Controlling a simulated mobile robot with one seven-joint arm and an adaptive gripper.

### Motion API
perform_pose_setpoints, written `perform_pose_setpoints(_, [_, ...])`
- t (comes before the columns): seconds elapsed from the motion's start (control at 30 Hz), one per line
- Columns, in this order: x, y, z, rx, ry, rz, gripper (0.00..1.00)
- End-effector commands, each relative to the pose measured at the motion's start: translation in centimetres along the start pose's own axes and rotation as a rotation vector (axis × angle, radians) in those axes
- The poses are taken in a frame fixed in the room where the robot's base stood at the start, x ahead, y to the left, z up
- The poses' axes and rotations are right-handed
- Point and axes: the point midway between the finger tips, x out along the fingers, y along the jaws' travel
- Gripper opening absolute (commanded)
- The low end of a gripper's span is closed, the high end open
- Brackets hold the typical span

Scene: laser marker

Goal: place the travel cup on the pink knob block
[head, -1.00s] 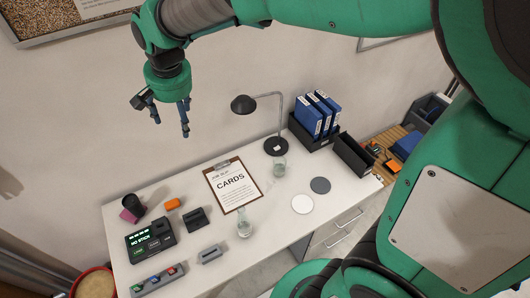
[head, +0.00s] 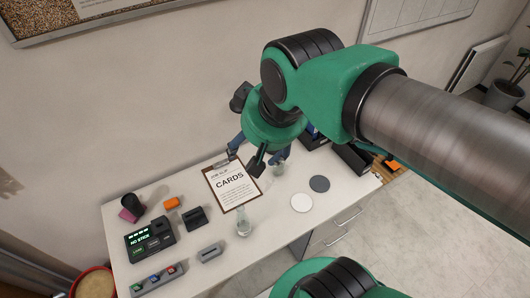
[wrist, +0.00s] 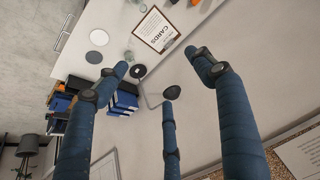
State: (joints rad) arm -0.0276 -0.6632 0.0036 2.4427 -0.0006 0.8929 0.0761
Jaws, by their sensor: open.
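A dark cup (head: 130,201), which looks like the travel cup, is at the left end of the white table in the head view. A pink block (head: 128,215) shows just in front of it, partly overlapped by it; I cannot tell whether they touch or make out its knob. My gripper (head: 257,157) is open and empty, above the table near the clipboard, well to the right of the cup. Its spread fingers show in the wrist view (wrist: 162,72). Neither cup nor block can be made out in the wrist view.
A black lamp (wrist: 172,92), a glass flask (head: 243,224) and a beaker (head: 279,169) stand on the table. A clipboard (head: 233,184) lies mid-table, with a white disc (head: 301,203) and grey disc (head: 319,184) to its right. A display device (head: 150,241) sits in front of the cup.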

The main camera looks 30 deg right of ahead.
Motion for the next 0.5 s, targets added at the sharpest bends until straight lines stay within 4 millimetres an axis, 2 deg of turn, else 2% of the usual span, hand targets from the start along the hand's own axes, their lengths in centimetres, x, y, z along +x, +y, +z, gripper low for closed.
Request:
perform_pose_setpoints(0.1, [-0.5, 0.6, 1.8, -0.026, 0.016, 0.006, 0.68])
perform_pose_setpoints(0.2, [-0.6, 0.9, 2.6, -0.042, 0.024, 0.009, 0.68])
perform_pose_setpoints(0.5, [-0.7, 1.1, 3.2, -0.052, 0.026, 0.011, 0.68])
